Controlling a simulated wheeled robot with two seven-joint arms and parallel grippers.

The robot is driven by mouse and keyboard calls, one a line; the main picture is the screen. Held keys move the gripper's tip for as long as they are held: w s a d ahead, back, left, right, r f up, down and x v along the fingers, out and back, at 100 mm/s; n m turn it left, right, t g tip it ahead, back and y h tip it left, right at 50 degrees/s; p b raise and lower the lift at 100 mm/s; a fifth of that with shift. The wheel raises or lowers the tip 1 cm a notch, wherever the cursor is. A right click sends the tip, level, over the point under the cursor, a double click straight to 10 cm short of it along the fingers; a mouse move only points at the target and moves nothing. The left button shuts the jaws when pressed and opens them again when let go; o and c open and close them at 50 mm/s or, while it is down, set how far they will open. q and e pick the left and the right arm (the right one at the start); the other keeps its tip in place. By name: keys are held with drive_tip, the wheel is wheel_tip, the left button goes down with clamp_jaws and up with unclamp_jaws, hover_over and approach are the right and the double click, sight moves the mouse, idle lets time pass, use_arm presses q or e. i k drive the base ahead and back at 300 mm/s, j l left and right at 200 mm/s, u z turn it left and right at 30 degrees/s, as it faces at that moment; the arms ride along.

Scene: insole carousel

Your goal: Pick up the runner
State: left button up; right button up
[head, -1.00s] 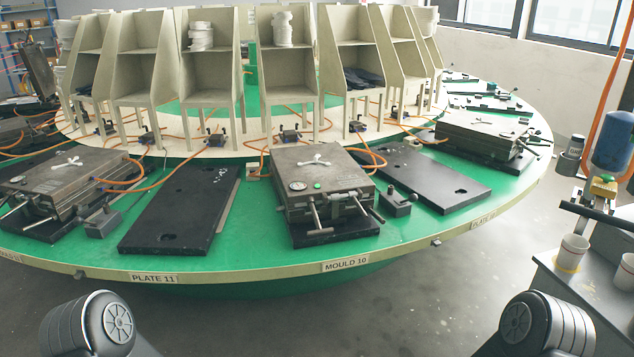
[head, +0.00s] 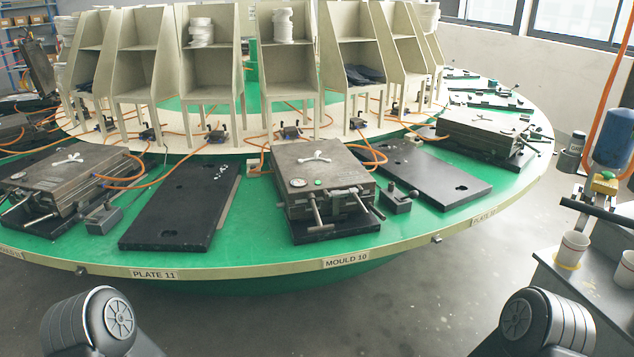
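A small white branched piece, which looks like the runner (head: 318,157), lies flat on top of the closed grey mould (head: 328,176) above the "MOULD 10" label. A similar white piece (head: 68,158) lies on the mould (head: 60,180) at the left. Neither of my grippers is in view. Only rounded parts of my two arms show at the bottom left and bottom right, well away from both white pieces.
The moulds sit on a green round table (head: 270,237) with a pale rim. Black plates (head: 183,205) lie between them, and orange hoses run behind. Pale shelf units (head: 290,73) stand further in. A side bench (head: 560,283) with white cups (head: 572,249) stands at the right.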

sight(316, 155)
drive_tip(key=i+j, duration=0.25)
drive_tip(key=j, duration=0.15)
drive_tip(key=i+j, duration=0.25)
drive_tip(key=j, duration=0.15)
drive_tip(key=i+j, duration=0.25)
drive_tip(key=j, duration=0.15)
drive_tip(key=i+j, duration=0.25)
drive_tip(key=j, duration=0.15)
drive_tip(key=z, duration=0.75)
